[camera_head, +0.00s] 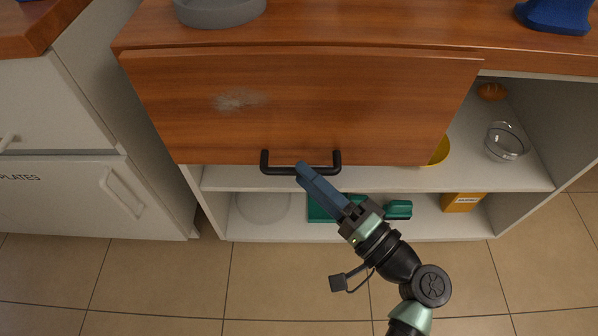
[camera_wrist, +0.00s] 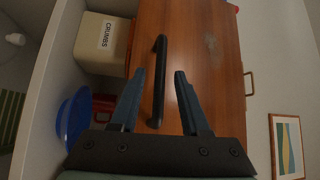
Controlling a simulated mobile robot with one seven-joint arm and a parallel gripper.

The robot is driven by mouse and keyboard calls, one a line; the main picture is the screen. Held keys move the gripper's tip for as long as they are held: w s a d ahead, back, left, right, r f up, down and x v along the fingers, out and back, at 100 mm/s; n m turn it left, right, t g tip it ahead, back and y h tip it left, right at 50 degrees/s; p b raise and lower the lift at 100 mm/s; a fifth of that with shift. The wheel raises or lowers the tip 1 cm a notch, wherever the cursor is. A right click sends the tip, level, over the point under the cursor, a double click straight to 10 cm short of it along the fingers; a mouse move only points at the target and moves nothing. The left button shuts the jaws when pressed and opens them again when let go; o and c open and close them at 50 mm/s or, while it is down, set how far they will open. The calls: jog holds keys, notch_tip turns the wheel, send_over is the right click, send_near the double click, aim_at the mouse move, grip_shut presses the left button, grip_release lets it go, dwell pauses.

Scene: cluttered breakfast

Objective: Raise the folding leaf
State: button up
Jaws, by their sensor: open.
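The folding leaf (camera_head: 330,110) is a brown wooden panel with a pale scuff, hanging down in front of the shelves below the wooden counter. A black bar handle (camera_head: 320,170) is fixed along its lower edge. In the wrist view the leaf (camera_wrist: 205,60) fills the middle, and its handle (camera_wrist: 158,85) appears between the two fingers. My gripper (camera_head: 300,165) is at the left half of the handle, with blue fingers that look apart and hold nothing. The fingers also show in the wrist view (camera_wrist: 160,74). Contact with the handle cannot be told.
A grey dish (camera_head: 220,12) and a blue object (camera_head: 555,14) stand on the counter. The shelves hold a glass bowl (camera_head: 506,143), a yellow bowl (camera_head: 440,152) and a yellow box (camera_head: 462,202). A white cabinet (camera_head: 75,190) stands left. Tiled floor in front is clear.

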jog(key=shift+x, duration=1.35)
grip_shut()
dwell(0.4)
